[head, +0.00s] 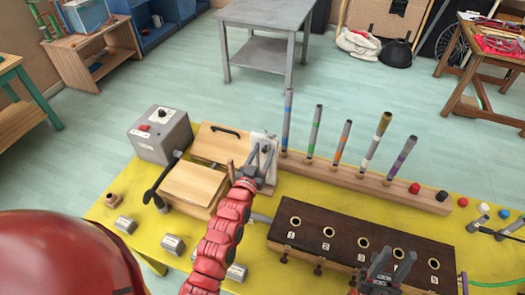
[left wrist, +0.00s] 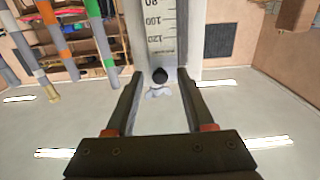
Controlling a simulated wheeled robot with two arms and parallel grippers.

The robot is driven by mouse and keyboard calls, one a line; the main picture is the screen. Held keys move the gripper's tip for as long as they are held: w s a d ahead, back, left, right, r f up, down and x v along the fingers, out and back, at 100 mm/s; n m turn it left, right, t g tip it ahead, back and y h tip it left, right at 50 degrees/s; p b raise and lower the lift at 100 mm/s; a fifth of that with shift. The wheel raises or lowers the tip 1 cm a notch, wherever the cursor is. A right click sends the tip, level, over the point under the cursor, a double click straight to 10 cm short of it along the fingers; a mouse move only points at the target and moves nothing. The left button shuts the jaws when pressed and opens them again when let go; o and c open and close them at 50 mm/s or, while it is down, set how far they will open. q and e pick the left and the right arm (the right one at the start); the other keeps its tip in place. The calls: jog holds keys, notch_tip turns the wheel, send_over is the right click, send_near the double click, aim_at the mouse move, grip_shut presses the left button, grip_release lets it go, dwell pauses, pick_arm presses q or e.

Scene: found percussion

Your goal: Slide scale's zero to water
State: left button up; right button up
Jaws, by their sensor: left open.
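The scale is a pale upright strip with marks 80, 100 and 120 in the left wrist view (left wrist: 162,25). A dark round knob (left wrist: 159,75) with a pale base sits below the 120 mark, between the fingers. In the head view the white upright board (head: 268,147) stands behind my left gripper (head: 250,165). My left gripper is open, its fingers on either side of the knob with gaps showing; it also shows in the left wrist view (left wrist: 160,85). I cannot make out a water level. My right gripper (head: 380,262) is at the bottom, over the dark box; its opening is unclear.
Coloured-band tubes (head: 340,142) stand in a wooden rail behind the dark box with numbered holes (head: 345,236). A grey box (head: 160,135) and wooden boxes (head: 190,183) are left of the arm. Metal cylinders (head: 172,243) lie on the yellow table (head: 105,210).

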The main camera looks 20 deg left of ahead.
pick_arm(q)
jog(key=shift+w+r, duration=0.1)
jog(key=shift+w, duration=0.05)
grip_shut()
dwell(1.4)
